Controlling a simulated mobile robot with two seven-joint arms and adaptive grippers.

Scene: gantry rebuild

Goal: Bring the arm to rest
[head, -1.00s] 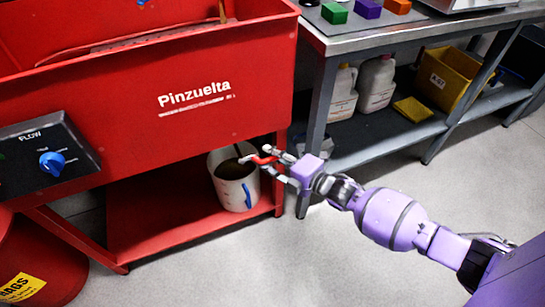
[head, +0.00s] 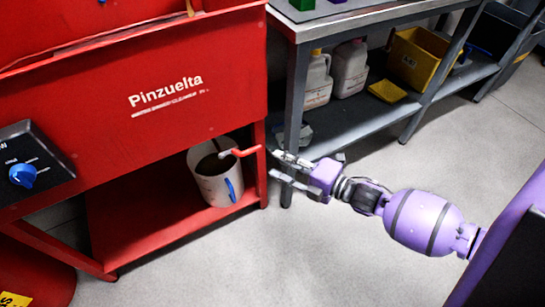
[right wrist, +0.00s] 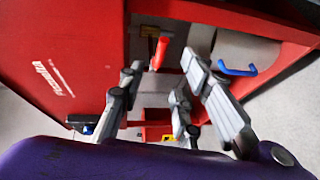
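My right gripper (head: 276,164) is open and empty in the head view, just right of the red lever (head: 245,151) that sticks out by the red machine's leg. A gap shows between fingertips and lever. In the right wrist view my right gripper (right wrist: 163,75) has its fingers spread, and the red lever (right wrist: 160,53) shows beyond them in the gap. My right arm (head: 425,222) reaches in from the right, stretched out low over the floor. My left gripper is in neither view.
The red machine (head: 150,150) stands at left; a white bucket (head: 222,190) with dark contents and a blue handle sits on its low shelf. A steel bench (head: 360,18) stands behind the gripper, with jugs (head: 317,80) and a yellow bin (head: 416,62) below. Grey floor (head: 330,265) in front is clear.

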